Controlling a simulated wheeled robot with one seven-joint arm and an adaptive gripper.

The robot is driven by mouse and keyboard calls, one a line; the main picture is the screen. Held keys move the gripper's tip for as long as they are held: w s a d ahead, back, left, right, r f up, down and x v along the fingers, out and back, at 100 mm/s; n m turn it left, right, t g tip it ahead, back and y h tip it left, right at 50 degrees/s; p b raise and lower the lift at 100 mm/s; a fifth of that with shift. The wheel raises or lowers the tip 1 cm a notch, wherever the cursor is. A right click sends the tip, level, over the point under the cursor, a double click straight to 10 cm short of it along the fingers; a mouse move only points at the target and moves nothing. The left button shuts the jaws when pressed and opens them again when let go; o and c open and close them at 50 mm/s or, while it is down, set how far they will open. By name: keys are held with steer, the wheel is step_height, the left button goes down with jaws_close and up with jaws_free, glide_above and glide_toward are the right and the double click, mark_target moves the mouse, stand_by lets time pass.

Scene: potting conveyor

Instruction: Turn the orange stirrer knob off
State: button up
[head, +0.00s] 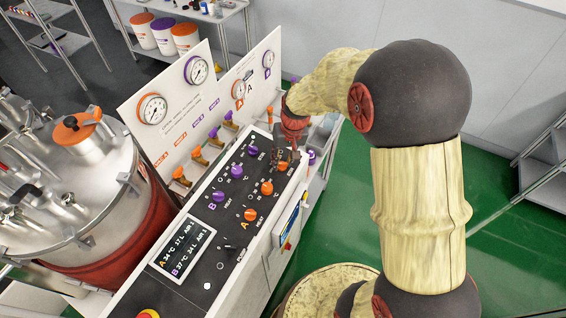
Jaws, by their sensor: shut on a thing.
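The control panel (207,262) has a row of orange knobs and a row of purple knobs. The nearest orange knob (250,214) and the middle orange knob (267,187) are in plain view. My gripper (283,164) points down at the far end of the orange row and is shut on the far orange knob, which its fingers mostly hide. The small labels by the knobs are too small to read surely, so I cannot tell by print which is the stirrer. The held knob's pointer is hidden.
Purple knobs (237,171) stand just left of the orange row. Orange-handled valves (200,157) and a white gauge board (165,112) rise behind the panel. A steel tank (62,205) is at left. A display (182,249) is at the panel's near end. Green floor is clear at right.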

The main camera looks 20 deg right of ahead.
mark_target(288, 170)
steer(key=shift+n, duration=0.6)
steer(key=shift+b, duration=0.3)
steer(key=o, duration=1.2)
steer(key=shift+c, duration=0.2)
step_height(288, 170, up, 12)
steer(key=s+d, duration=0.1)
steer(key=shift+s+d, duration=0.15)
steer(key=shift+s, duration=0.05)
steer(key=shift+f, duration=0.1)
